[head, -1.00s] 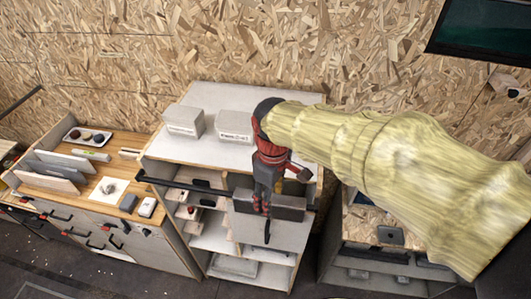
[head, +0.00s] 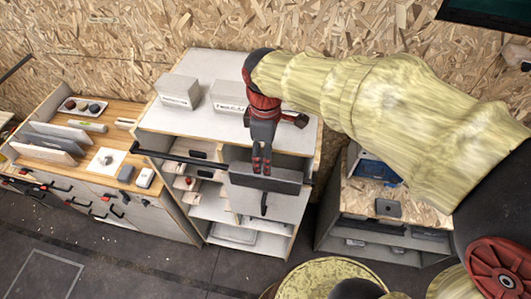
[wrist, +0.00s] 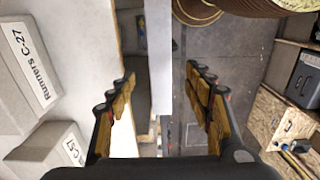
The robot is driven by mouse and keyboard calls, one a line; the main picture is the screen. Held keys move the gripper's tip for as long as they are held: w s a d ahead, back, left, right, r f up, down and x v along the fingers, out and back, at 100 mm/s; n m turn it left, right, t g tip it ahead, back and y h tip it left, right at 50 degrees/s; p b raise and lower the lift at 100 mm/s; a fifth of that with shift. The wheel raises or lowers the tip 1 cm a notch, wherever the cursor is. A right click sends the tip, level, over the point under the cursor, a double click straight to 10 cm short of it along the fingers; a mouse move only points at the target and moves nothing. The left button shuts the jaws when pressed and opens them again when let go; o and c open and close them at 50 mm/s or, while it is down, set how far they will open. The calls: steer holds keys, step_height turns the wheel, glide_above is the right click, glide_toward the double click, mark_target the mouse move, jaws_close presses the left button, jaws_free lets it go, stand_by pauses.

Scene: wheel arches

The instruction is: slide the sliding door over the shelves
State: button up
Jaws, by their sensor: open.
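The sliding door (head: 283,203) is a pale panel with a grey upper block and a dark vertical handle (head: 264,204). It hangs on the black rail across the front of the shelves (head: 212,208), covering their right part; the left part is uncovered. My gripper (head: 262,170) points down at the door's top edge, its fingers overlapping the grey upper block in the head view. In the wrist view the open fingers (wrist: 163,95) stand apart, with the pale strip of the door (wrist: 159,50) between them. Whether either finger touches it I cannot tell.
Two pale labelled boxes (head: 178,91) stand on the shelf unit's white top (head: 205,65). A wooden-topped drawer cabinet (head: 85,160) is to the left. A lower unit (head: 385,235) is to the right. Bare floor (head: 140,270) lies in front.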

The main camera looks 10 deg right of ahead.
steer(key=shift+f, duration=3.75)
steer(key=c, duration=0.3)
jaws_close()
